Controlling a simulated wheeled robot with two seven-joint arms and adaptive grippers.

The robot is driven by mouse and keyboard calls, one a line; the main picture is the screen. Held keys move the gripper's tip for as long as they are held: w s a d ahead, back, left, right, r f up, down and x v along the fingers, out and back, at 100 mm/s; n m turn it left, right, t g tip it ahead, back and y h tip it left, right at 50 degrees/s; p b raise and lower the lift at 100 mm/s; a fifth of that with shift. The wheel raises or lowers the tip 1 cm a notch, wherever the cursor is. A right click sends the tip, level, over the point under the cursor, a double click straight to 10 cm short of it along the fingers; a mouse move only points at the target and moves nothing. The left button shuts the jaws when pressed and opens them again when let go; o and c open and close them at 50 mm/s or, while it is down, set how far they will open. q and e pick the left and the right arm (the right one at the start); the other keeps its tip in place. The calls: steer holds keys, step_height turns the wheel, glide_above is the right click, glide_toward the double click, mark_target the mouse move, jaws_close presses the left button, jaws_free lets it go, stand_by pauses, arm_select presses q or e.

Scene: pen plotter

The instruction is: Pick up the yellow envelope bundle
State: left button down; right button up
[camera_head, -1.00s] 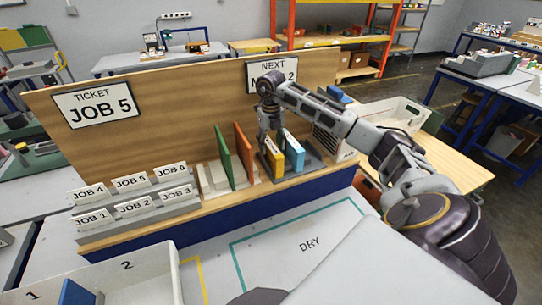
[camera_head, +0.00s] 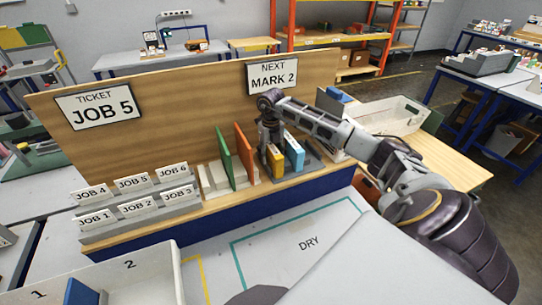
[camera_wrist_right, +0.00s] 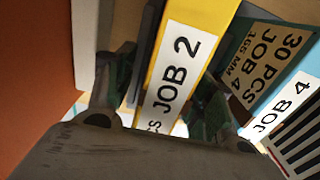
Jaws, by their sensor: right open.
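The yellow envelope bundle (camera_head: 275,159) stands upright in a grey rack on the wooden shelf, left of a blue bundle (camera_head: 294,151). In the right wrist view the yellow bundle (camera_wrist_right: 180,70) carries a white label reading JOB 2. My right gripper (camera_head: 269,143) is down at the yellow bundle. In the wrist view its two fingers (camera_wrist_right: 155,105) are on either side of the yellow bundle, open; whether they touch it I cannot tell. The blue bundle (camera_wrist_right: 285,105) with a JOB 4 label is close beside the right finger. My left gripper is not in view.
A green panel (camera_head: 223,156) and an orange panel (camera_head: 243,149) stand just left of the yellow bundle. A wooden back board (camera_head: 180,110) rises behind. JOB-labelled holders (camera_head: 135,205) sit at the shelf's left. A white bin (camera_head: 395,117) stands at the right.

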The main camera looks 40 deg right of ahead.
jaws_close()
stand_by(0.4)
steer(key=shift+r, duration=0.2)
steer(key=shift+r+b, duration=0.8)
steer(key=shift+r, duration=4.05)
